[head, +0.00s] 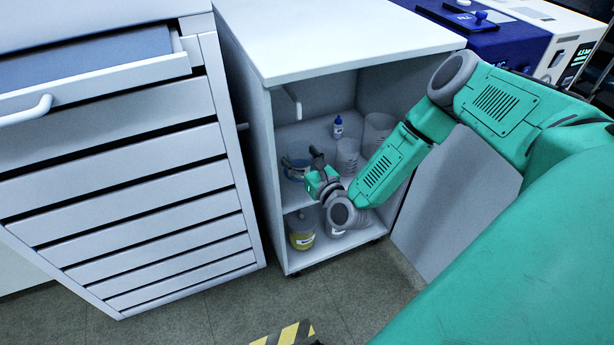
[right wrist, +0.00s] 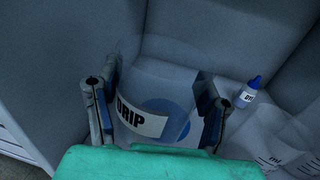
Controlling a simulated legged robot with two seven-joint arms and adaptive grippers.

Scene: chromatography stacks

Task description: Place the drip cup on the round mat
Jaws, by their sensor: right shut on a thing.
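The drip cup (right wrist: 142,122) is a clear vessel with a white label reading DRIP. It sits between the two fingers of my right gripper (right wrist: 158,108), which is shut on it. In the head view the cup (head: 296,166) is at the left of the open cabinet's upper shelf, partly hidden by my right gripper (head: 311,166). A blue rounded patch shows through the cup in the right wrist view; I cannot tell whether it is the round mat or part of the cup. No round mat is otherwise clearly seen. My left gripper is out of view.
The cabinet (head: 264,150) has its door (head: 455,190) open on the right. A blue-capped bottle (head: 338,127) and grey beakers (head: 378,132) stand on the same shelf. A yellow-filled container (head: 301,232) stands below. A drawer (head: 110,75) is pulled out at the left.

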